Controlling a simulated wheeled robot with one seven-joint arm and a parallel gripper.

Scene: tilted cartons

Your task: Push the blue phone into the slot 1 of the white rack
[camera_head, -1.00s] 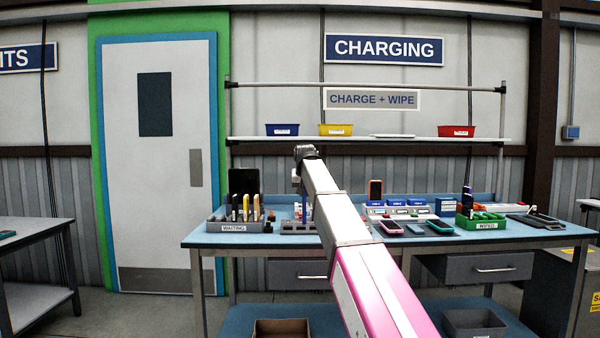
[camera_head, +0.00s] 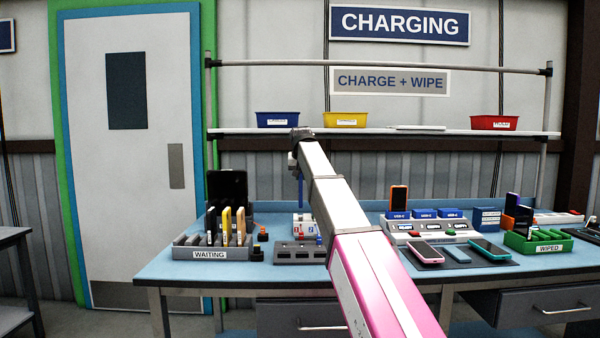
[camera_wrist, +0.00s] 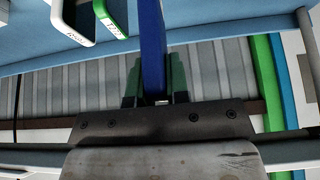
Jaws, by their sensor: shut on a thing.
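My gripper (camera_head: 299,168) is shut on the blue phone (camera_head: 301,190), which hangs upright and edge-on below it. In the wrist view the phone (camera_wrist: 152,45) is a long blue bar between the two dark green fingers of my gripper (camera_wrist: 154,78). The small white rack (camera_head: 305,219) with red and blue number marks stands on the bench, in line below the phone in the head view. I cannot tell the gap between them, and the slot openings are not clear.
The grey WAITING rack (camera_head: 209,253) holds several phones on the left. A grey slotted block (camera_head: 299,253) stands in front of the white rack. A charging station (camera_head: 415,230), flat phones and the green WIPED rack (camera_head: 540,245) stand right. A shelf (camera_head: 390,132) runs behind.

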